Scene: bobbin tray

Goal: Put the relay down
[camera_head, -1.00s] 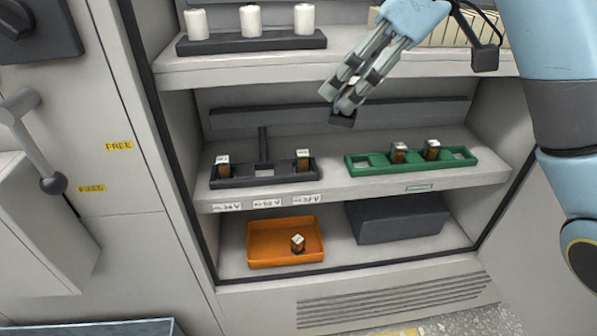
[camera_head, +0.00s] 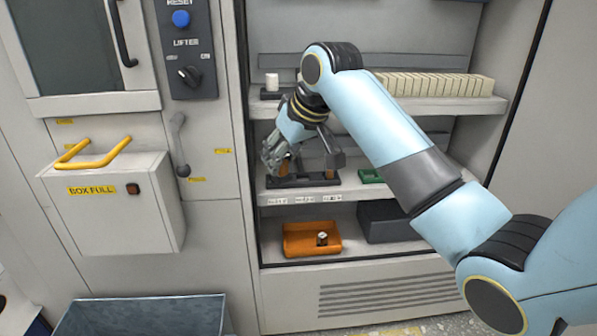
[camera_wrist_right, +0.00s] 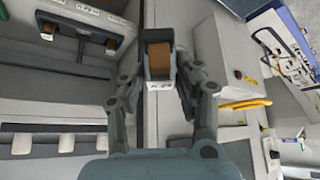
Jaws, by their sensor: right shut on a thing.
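My right gripper (camera_head: 288,155) reaches into the cabinet at the dark rack on the middle shelf. In the right wrist view the gripper (camera_wrist_right: 158,80) is shut on a brown relay (camera_wrist_right: 158,60) with a pale casing, held between its fingertips. The dark rack (camera_head: 305,183) is partly hidden by the hand in the head view. In the wrist view the rack (camera_wrist_right: 80,30) is at upper left, apart in the picture from the held relay, with a relay (camera_wrist_right: 112,43) in it. Whether the held relay touches anything is unclear. My left gripper is out of view.
An orange bin (camera_head: 297,246) with one relay (camera_head: 322,239) stands on the lower shelf beside a dark box (camera_head: 385,222). A green rack (camera_head: 371,176) is right of the dark rack, mostly behind my arm. Pale blocks (camera_head: 435,85) fill part of the upper shelf.

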